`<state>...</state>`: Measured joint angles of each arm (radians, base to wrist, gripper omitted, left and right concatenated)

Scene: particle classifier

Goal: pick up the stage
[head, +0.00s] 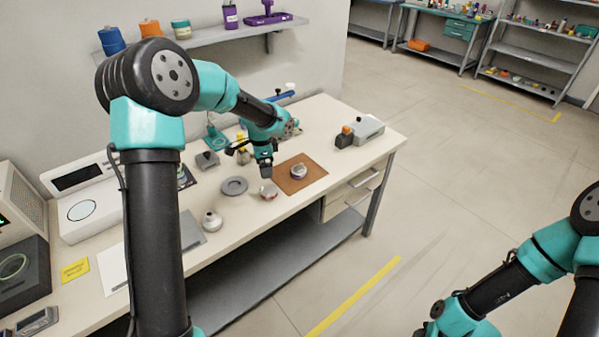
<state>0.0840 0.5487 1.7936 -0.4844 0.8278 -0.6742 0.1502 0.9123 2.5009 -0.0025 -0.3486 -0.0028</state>
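My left gripper (266,171) points down over the bench, just above a small round piece with a reddish and white top (268,191). They look slightly apart. The fingers are small and dark, and I cannot tell whether they are open or shut. Which piece is the stage is not clear from this view. A round silver piece with a dark purplish rim (299,171) sits on a brown mat (313,173) right of the gripper. A flat grey disc (234,186) lies to its left. My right arm is at the lower right, away from the bench, and its gripper is out of frame.
The white bench (345,108) also holds a small white knobbed container (212,221), a grey box with an orange-topped bottle (362,131), and a white instrument (84,197) at left. A wall shelf (213,35) with spools hangs behind. Open floor lies to the right.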

